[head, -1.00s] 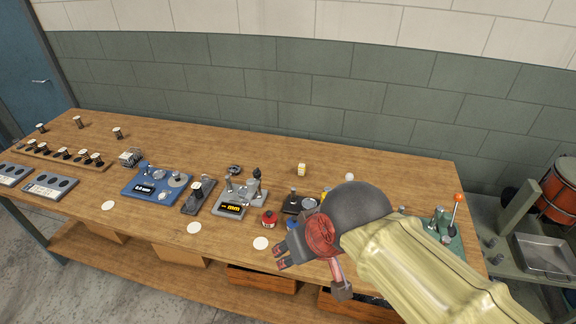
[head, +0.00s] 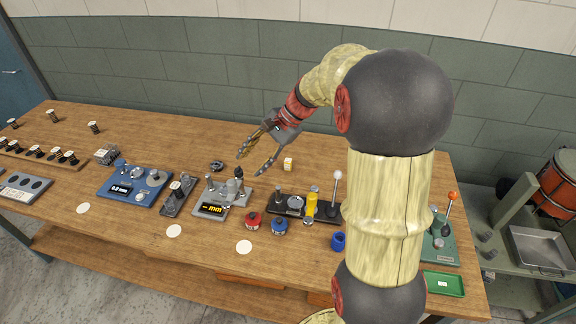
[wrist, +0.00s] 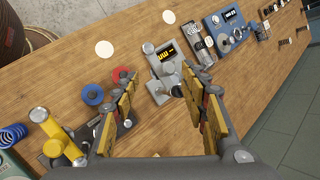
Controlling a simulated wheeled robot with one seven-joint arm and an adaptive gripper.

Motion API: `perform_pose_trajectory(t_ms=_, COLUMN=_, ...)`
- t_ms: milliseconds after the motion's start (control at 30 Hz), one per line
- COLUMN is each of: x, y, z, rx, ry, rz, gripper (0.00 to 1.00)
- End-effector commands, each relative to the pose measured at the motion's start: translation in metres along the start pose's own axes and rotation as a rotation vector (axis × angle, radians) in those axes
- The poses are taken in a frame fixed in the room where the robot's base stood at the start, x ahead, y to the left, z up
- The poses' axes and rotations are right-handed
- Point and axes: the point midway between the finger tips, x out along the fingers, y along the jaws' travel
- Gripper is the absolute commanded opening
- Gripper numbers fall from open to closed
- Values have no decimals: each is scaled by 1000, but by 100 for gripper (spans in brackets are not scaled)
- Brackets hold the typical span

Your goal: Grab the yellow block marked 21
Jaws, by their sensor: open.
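A small pale yellow block (head: 288,164) stands on the wooden table, behind the row of devices, in the head view. Its marking is too small to read. My gripper (head: 256,160) is open and empty, with its fingers pointing down to the left. It is just left of the block in the picture and apart from it.
A grey device with a yellow display (head: 212,209) stands in front of the gripper. A black fixture (head: 325,210) with a yellow part and a white-knobbed lever is to the right. Red (head: 252,221) and blue (head: 279,226) spools sit at the front. The back of the table (head: 210,140) is mostly clear.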

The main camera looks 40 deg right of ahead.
Motion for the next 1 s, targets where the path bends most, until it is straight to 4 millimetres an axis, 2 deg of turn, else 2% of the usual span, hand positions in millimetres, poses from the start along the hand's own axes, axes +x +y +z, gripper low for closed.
perform_pose_trajectory(t_ms=33, x=5, y=-2, z=-24, rx=70, ry=-23, rz=-21, gripper=44)
perform_pose_trajectory(t_ms=200, x=18, y=-10, z=-95, rx=295, ry=-103, rz=-113, gripper=44)
perform_pose_trajectory(t_ms=333, x=27, y=-8, z=-153, rx=463, ry=-165, rz=-189, gripper=44)
perform_pose_trajectory(t_ms=600, x=44, y=20, z=-272, rx=785, ry=-297, rz=-359, gripper=44)
perform_pose_trajectory(t_ms=700, x=48, y=34, z=-306, rx=874, ry=-338, rz=-412, gripper=44)
perform_pose_trajectory(t_ms=800, x=52, y=45, z=-330, rx=938, ry=-368, rz=-454, gripper=44)
perform_pose_trajectory(t_ms=900, x=53, y=53, z=-344, rx=975, ry=-387, rz=-479, gripper=44)
perform_pose_trajectory(t_ms=1000, x=57, y=54, z=-350, rx=991, ry=-396, rz=-489, gripper=44)
